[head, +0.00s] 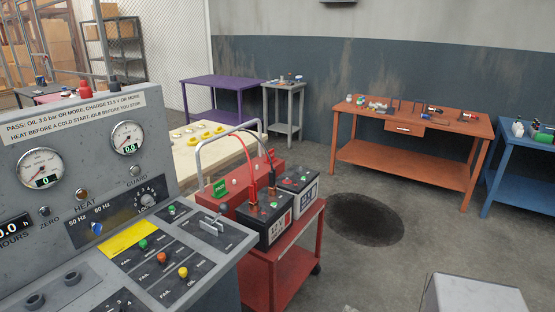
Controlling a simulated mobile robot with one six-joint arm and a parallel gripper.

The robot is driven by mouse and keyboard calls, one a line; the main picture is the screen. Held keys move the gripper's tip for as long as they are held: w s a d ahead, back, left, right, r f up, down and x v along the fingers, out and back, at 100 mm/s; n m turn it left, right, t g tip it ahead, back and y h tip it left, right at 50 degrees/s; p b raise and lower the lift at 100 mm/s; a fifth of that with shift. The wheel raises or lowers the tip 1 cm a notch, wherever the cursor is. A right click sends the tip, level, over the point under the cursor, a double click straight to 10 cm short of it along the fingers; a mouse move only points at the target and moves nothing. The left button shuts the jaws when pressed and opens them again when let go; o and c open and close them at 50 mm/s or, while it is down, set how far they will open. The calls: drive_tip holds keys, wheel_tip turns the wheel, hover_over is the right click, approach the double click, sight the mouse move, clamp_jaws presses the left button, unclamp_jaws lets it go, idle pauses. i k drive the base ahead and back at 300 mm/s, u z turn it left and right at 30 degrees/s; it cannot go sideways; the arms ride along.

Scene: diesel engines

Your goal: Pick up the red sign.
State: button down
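I cannot make out a red sign in the head view. My gripper is not in view.
A grey control console (75,150) with gauges, knobs and coloured buttons fills the left foreground. An orange workbench (400,168), a blue bench (522,185), a purple table (213,83) and a small grey table (284,88) stand behind. A dark round patch (366,219) marks the open floor.

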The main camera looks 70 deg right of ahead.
sight(272, 151)
drive_tip(key=u, duration=0.7)
drive_tip(key=k, duration=0.15)
drive_tip(key=z, duration=3.05)
drive_tip(key=k, duration=0.6)
drive_tip(key=u, duration=0.15)
drive_tip(key=i, duration=0.6)
drive_tip(key=z, duration=0.05)
